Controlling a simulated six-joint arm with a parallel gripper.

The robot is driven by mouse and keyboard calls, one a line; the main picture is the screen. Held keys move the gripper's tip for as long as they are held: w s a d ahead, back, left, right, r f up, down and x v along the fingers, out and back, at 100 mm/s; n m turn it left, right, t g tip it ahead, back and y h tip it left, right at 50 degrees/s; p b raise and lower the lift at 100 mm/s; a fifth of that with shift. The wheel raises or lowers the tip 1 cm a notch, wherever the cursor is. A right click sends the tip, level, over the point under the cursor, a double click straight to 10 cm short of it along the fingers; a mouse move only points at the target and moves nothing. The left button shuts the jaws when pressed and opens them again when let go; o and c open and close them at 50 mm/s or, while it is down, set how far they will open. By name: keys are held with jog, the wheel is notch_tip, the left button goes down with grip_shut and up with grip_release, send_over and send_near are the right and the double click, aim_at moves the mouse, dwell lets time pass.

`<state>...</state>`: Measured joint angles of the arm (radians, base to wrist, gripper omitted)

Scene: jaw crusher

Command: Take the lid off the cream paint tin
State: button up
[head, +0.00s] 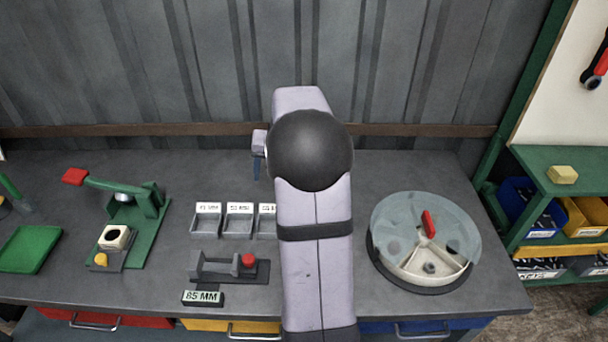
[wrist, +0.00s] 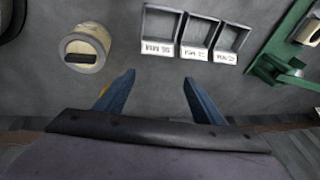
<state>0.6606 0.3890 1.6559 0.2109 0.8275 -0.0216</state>
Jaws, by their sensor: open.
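The cream tin (wrist: 85,60) stands on the grey bench at the upper left of the wrist view. A dark bar-shaped piece (wrist: 82,47) shows on its top; I cannot tell the lid's edge clearly. In the head view the tin does not show, and my arm covers part of the bench. My gripper (wrist: 158,85) is open, its two blue fingers wide apart with nothing between them. The tin lies beyond and to the left of the fingers in the wrist view. In the head view a small part of my gripper (head: 258,165) shows beside the arm.
Small labelled trays (head: 239,220) stand left of my arm, behind a grey fixture with a red knob (head: 248,260). A round divided container (head: 395,262) with a clear cover is at right. A green press (head: 145,215) is at left. The corrugated wall closes the back.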

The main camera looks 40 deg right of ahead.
jog(key=shift+g+h, duration=0.7)
jog(key=shift+h, duration=0.1)
jog(key=shift+s+d+f+p, duration=0.15)
jog(key=shift+s+d+p, duration=0.35)
jog(key=shift+s+d, duration=1.1)
jog(key=shift+s+d+f+p, duration=0.15)
jog(key=shift+s+d+p, duration=0.35)
jog(key=shift+s+d, duration=1.15)
jog(key=shift+s+d+f+p, duration=0.15)
jog(key=shift+s+d+p, duration=0.35)
jog(key=shift+s+d, duration=1.1)
jog(key=shift+w+f+p, duration=0.15)
jog(key=shift+f+p, duration=0.4)
jog(key=shift+p+x, duration=0.8)
jog(key=shift+x, duration=1.25)
jog(key=shift+a, duration=0.15)
jog(key=c, duration=1.1)
